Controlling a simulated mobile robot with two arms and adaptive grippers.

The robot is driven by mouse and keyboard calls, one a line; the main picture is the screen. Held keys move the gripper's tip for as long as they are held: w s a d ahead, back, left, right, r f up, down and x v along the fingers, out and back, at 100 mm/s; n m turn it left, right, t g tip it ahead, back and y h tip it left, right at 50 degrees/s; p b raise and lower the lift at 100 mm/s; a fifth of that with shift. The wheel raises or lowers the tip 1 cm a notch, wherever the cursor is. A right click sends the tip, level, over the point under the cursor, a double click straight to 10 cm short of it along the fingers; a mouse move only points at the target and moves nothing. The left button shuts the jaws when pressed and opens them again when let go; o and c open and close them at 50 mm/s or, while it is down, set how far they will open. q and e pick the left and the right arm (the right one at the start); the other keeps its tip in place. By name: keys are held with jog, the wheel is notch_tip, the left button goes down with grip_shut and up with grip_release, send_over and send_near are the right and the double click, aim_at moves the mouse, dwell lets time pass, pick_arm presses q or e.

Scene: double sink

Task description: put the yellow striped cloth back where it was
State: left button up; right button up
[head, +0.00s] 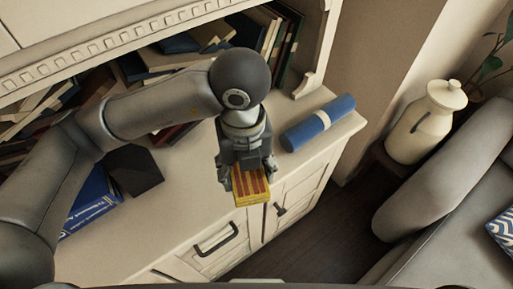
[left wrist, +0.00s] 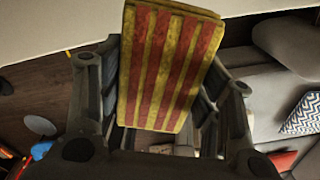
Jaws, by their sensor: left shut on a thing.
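The yellow and red striped cloth (head: 250,186) is a folded flat block. My left gripper (head: 249,172) is shut on it and holds it near the front edge of the cabinet top. In the left wrist view the striped cloth (left wrist: 168,68) sits between the two fingers of my left gripper (left wrist: 160,110). Whether the cloth touches the cabinet top (head: 190,190) cannot be told. My right gripper is not in view.
A rolled blue cloth (head: 318,123) with a pale band lies right of the gripper. A black block (head: 133,172) and blue books (head: 92,202) lie to the left. A cream jar (head: 427,120) and grey sofa (head: 440,190) are at right.

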pick_arm(q)
jog(key=w+f, duration=0.2)
jog(key=w, duration=0.1)
jog(key=w+d+f, duration=0.1)
jog(key=w+f, duration=0.2)
jog(key=w, duration=0.1)
jog(key=w+f+p, duration=0.1)
jog(key=w+f, duration=0.2)
jog(key=w, duration=0.1)
jog(key=shift+d, duration=0.4)
jog(key=shift+w+d+f, duration=0.1)
jog(key=shift+w+f, duration=0.4)
jog(key=shift+f, duration=0.05)
notch_tip(320, 180, down, 3)
jog(key=shift+f+p, duration=0.1)
jog(key=shift+p, duration=0.65)
jog(key=shift+w, duration=0.1)
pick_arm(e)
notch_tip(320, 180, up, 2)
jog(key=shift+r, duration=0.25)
pick_arm(q)
jog(key=shift+f+b, duration=0.2)
jog(key=shift+b, duration=0.1)
jog(key=o, duration=1)
jog(key=shift+c, duration=0.2)
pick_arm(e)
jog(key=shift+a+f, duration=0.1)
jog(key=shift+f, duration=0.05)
